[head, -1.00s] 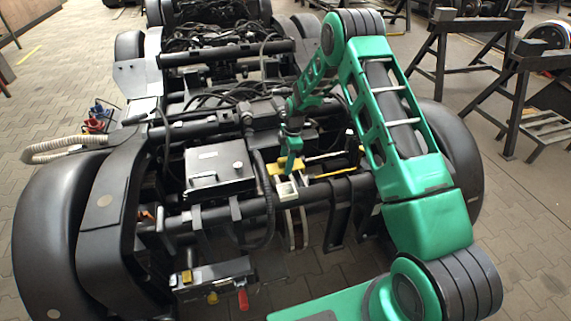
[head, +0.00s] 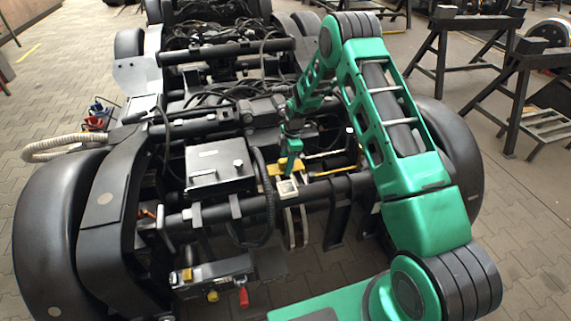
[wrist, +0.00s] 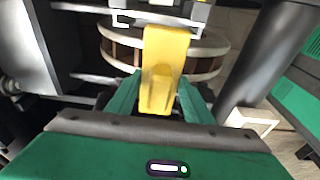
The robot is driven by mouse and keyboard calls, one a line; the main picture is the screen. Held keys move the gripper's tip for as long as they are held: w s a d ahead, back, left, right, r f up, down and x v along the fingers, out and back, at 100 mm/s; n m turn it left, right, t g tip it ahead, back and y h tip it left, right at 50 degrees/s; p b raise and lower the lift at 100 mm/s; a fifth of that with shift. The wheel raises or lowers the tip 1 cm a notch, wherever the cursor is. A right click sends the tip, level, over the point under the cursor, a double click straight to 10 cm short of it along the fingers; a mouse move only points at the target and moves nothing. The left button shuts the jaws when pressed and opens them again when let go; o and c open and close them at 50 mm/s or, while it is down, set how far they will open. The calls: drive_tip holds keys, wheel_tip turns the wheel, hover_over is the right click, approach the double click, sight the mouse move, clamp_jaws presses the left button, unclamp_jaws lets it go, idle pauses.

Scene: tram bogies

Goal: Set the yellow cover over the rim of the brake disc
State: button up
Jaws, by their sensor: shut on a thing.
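The yellow cover (wrist: 165,65) is a narrow curved piece in the wrist view, held between the green fingers of my gripper (wrist: 158,98). Its far end lies across the picture of the brake disc (wrist: 122,48), which has pale rims and a brown ribbed band. I cannot tell whether the cover touches the rim. In the head view my gripper (head: 291,162) points down between the bogie's cross tubes. The yellow cover (head: 277,170) shows partly beside it. The brake disc (head: 303,226) shows edge-on lower down, partly hidden by the tube and a pale boxy part (head: 287,188).
A dark tube (wrist: 262,55) runs close to the right of the disc in the wrist view. In the head view, a grey box (head: 218,165) and a black hose (head: 266,200) lie left of my gripper. Black trestles (head: 440,70) stand on the right floor.

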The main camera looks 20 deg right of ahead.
sight(286, 178)
drive_tip(key=shift+f, duration=2.5)
drive_tip(key=o, duration=1.2)
drive_tip(key=shift+r, duration=0.1)
drive_tip(key=r, duration=0.3)
drive_tip(key=d+r, duration=0.1)
drive_tip(key=r, duration=0.6)
drive_tip(key=shift+d+r, duration=0.25)
drive_tip(key=shift+d, duration=0.15)
drive_tip(key=s+d+r+m+h, duration=0.1)
drive_tip(key=s+d+r+m, duration=0.55)
drive_tip(key=s+r, duration=0.45)
drive_tip(key=s+d+r+m+h, duration=0.1)
drive_tip(key=s+d+r+m, duration=0.55)
drive_tip(key=s+r, duration=0.55)
drive_tip(key=s+r+m, duration=0.3)
drive_tip(key=s+m, duration=0.2)
drive_tip(key=s, duration=0.8)
drive_tip(key=s+r+m, duration=0.3)
drive_tip(key=s+m, duration=0.3)
drive_tip(key=s, duration=0.8)
drive_tip(key=shift+d+r, duration=0.4)
drive_tip(key=shift+d, duration=0.05)
